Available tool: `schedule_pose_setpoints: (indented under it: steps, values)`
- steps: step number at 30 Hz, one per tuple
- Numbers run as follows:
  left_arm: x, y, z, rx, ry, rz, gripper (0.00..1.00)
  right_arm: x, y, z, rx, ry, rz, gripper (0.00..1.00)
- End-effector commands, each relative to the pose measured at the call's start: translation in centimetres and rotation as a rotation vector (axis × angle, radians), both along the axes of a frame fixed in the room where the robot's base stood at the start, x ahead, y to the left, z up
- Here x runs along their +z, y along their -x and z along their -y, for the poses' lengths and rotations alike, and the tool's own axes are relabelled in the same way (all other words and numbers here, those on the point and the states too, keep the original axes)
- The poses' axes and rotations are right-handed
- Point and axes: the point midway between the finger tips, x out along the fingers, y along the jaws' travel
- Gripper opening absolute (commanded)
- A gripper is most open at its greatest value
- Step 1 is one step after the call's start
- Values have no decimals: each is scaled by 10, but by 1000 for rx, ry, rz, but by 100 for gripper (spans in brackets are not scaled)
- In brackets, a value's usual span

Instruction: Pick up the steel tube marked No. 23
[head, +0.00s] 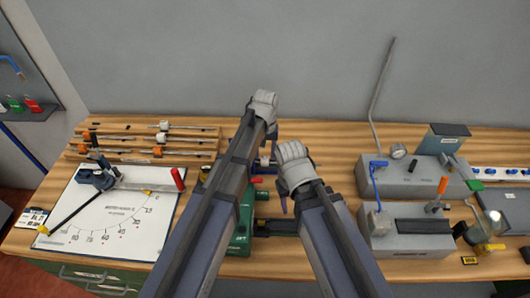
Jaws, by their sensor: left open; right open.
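Several thin metal rods or tubes lie on a stepped wooden rack (112,129) at the back left of the bench, with white and orange pieces on them. Their markings are too small to read, so I cannot tell which is No. 23. My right gripper (284,204) points down, lower and further right. I see nothing held in either.
A white board (112,214) with a printed angle scale and a bending tool lies at the left. A green device (241,231) sits under my arms, partly hidden. Bare wood shows at the back centre.

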Motion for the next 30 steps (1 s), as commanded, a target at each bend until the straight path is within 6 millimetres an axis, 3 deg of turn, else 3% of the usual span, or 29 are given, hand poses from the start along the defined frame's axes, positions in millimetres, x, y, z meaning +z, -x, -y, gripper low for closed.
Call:
schedule_pose_setpoints:
  steps: [3, 14, 27, 30]
  values:
    - [-14, 0, 0, 0, 0, 0, 52, -14, 0, 0, -1, 0, 0, 50]
    - [-14, 0, 0, 0, 0, 0, 52, -14, 0, 0, -1, 0, 0, 50]
    - [-14, 0, 0, 0, 0, 0, 3, -14, 0, 0, -1, 0, 0, 50]
    - [-14, 0, 0, 0, 0, 0, 0, -14, 0, 0, -1, 0, 0, 50]
